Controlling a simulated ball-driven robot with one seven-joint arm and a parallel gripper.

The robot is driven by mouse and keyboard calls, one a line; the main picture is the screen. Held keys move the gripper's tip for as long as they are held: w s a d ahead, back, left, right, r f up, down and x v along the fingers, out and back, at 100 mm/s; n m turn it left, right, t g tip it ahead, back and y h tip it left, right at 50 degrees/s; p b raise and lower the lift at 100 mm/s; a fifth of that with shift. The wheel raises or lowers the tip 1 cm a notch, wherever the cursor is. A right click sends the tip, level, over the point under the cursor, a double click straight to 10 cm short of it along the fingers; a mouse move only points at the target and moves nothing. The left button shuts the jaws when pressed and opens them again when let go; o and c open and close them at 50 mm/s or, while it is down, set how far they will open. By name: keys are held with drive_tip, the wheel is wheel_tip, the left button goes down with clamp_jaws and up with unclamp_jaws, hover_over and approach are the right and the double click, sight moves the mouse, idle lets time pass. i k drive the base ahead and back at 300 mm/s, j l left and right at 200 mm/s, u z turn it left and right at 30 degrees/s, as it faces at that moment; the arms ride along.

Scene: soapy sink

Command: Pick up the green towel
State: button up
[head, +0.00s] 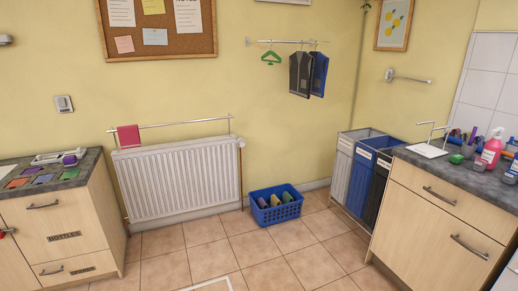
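A blue crate (277,216) stands on the floor right of the radiator. Several rolled or folded cloths are in it, yellowish and green-looking; a greenish one (275,200) is near its middle. They are small, so I cannot tell which is the green towel. A small green item (456,158) is on the right counter. My gripper is not in view.
A pinkish-red towel (129,136) hangs on the rail over the white radiator (178,181). Tall bins (342,176) stand between the crate and the right cabinet (440,205). The tiled floor (205,262) in front is clear.

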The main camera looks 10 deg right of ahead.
sight(287, 199)
drive_tip(key=i+z, duration=0.3)
drive_tip(key=i, duration=1.65)
drive_tip(key=i+l, duration=0.1)
drive_tip(key=i, duration=2)
drive_tip(key=i+u, duration=0.25)
drive_tip(key=i, duration=0.2)
drive_tip(key=i+l+u, duration=0.25)
drive_tip(key=i, duration=0.15)
drive_tip(key=i+l+u, duration=0.1)
drive_tip(key=i+u, duration=0.15)
drive_tip(key=i, duration=0.2)
